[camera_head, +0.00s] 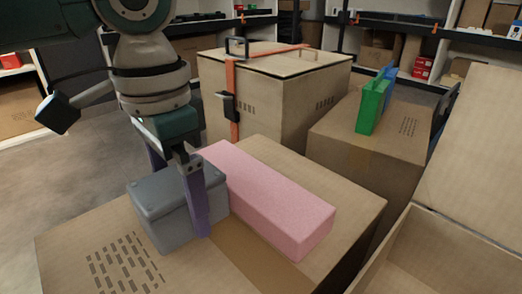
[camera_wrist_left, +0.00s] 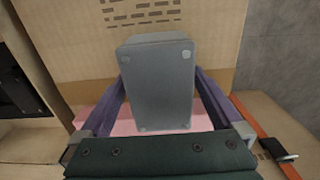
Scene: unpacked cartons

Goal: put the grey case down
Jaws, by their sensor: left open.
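The grey case (camera_head: 165,208) stands on top of a closed brown carton (camera_head: 75,242), beside a pink block (camera_head: 275,205). My left gripper (camera_head: 178,196) is over the case, pointing down, with one purple finger in front of it and the other partly hidden behind it. In the left wrist view the grey case (camera_wrist_left: 158,85) lies between the two open fingers, and the pink block (camera_wrist_left: 110,118) shows behind them. Whether the fingers touch the case's sides is hard to tell. My right gripper is in neither view.
A large strapped carton (camera_head: 275,90) stands behind. Another carton (camera_head: 365,135) at the right bears a green item (camera_head: 371,106) and a blue item (camera_head: 390,72). An open carton (camera_head: 440,255) is at the near right. The carton top is free left of the case.

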